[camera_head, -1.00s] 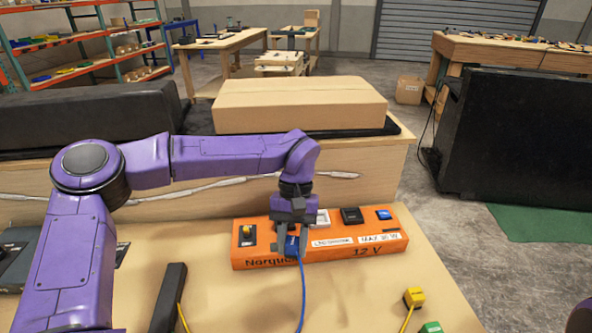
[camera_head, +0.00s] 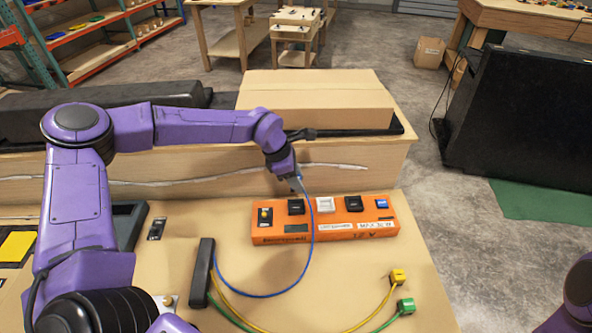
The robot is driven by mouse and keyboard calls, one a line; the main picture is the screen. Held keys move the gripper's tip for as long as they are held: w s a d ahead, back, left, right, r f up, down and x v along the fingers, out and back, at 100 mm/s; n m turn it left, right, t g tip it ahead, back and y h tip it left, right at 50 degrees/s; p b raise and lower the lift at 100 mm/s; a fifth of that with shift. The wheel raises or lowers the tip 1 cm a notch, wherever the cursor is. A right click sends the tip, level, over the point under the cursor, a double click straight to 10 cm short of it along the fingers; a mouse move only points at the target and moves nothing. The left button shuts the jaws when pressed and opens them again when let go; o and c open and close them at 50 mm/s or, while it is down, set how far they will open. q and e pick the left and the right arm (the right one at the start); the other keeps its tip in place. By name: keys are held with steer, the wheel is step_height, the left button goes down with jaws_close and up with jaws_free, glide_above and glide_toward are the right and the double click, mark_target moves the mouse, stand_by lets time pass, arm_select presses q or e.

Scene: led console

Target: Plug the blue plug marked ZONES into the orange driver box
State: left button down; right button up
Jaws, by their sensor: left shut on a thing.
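The orange driver box (camera_head: 325,232) lies on the table right of centre. Along its top are a yellow-knobbed part (camera_head: 265,216), black and white fittings, and a blue part (camera_head: 382,204) at the right end. My left gripper (camera_head: 296,180) is above and behind the box's left half, clear of it. It is shut on the blue plug, which is mostly hidden by the gripper, so its marking cannot be read. The plug's blue cable (camera_head: 311,235) arcs over the box's front to the black cable block (camera_head: 202,272). My right gripper is out of view.
A yellow plug (camera_head: 398,276) and a green plug (camera_head: 406,306) lie on cables in front of the box. A black-and-white part (camera_head: 156,229) lies to the left. A raised wooden ledge with a cardboard box (camera_head: 315,100) stands behind.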

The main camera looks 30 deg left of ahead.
arm_select(q)
steer(key=b, duration=0.6)
glide_toward(302, 208)
steer(key=shift+w+x, duration=0.2)
steer(key=shift+x, duration=1)
steer(key=shift+w+x, duration=0.2)
steer(key=shift+x, duration=1)
steer(key=shift+w+r, duration=0.15)
steer(key=shift+f+b, duration=0.3)
steer(key=shift+f, duration=0.4)
steer(key=shift+s+f, duration=0.2)
steer(key=shift+f, duration=0.05)
